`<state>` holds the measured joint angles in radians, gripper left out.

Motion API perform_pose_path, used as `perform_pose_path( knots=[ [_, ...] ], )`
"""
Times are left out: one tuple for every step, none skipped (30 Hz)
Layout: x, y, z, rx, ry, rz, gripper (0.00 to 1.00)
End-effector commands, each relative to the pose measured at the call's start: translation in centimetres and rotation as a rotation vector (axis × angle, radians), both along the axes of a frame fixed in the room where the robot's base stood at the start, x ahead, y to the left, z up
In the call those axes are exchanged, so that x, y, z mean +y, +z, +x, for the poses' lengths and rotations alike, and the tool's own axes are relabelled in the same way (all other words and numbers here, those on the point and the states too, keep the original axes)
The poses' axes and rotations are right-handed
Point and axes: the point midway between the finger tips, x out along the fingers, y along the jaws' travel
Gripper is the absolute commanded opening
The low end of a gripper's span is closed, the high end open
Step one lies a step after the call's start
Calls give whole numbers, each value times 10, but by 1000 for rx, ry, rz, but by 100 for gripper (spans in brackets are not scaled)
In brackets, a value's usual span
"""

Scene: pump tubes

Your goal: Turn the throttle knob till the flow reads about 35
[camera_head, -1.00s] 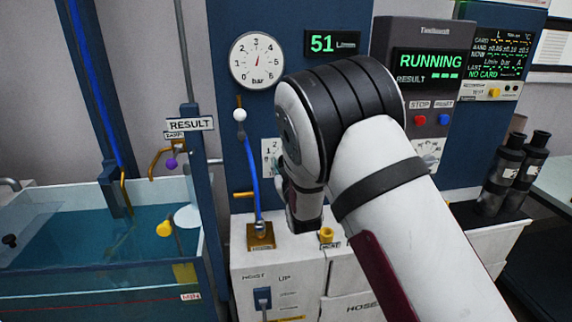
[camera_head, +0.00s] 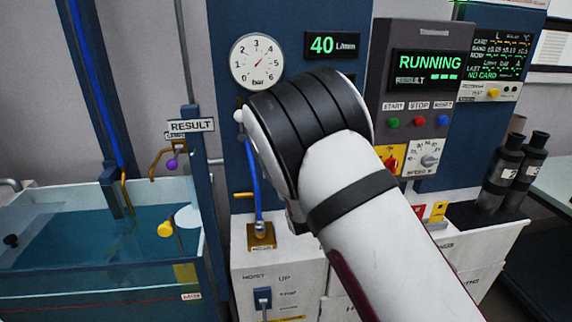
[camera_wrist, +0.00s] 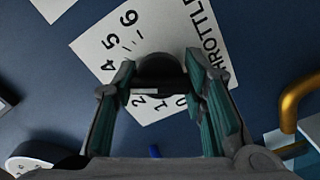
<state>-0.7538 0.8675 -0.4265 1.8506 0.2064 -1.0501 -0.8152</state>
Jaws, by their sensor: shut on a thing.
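The black throttle knob (camera_wrist: 158,72) shows in the wrist view, in front of a white dial plate (camera_wrist: 98,30) marked with numbers and the word THROTTLE. My gripper (camera_wrist: 158,80) is shut on the knob, one finger on each side of it. In the head view my arm hides the knob and the gripper. The flow display (camera_head: 333,45) reads 40 L/min in green. The pressure gauge (camera_head: 257,61) beside it is a round white dial in bar.
The control box (camera_head: 428,64) reads RUNNING, with START, STOP and reset buttons below. A blue hose (camera_head: 253,180) runs down left of my arm. A water tank (camera_head: 95,240) stands at left, black cylinders (camera_head: 505,165) at right. A brass pipe (camera_wrist: 293,102) is near my gripper.

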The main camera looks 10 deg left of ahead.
Motion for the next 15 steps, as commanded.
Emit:
perform_pose_path(
  knots=[
    [0,0,0,-1,0,-5,11],
    [0,0,0,-2,0,-8,11],
    [0,0,0,-3,0,-10,11],
    [0,0,0,-3,0,-11,11],
    [0,0,0,-3,0,-11,11],
    [0,0,0,-3,0,-12,11],
    [0,0,0,-3,0,-12,11],
    [0,0,0,-3,0,-11,11],
    [0,0,0,-3,0,-11,11],
    [0,0,0,-4,1,-10,11],
    [0,0,0,-2,1,-11,11],
    [0,0,0,-2,1,-10,11],
    [0,0,0,-2,1,-10,11],
    [0,0,0,-2,1,-10,41],
    [0,0,0,-2,1,-10,50]
  ],
)
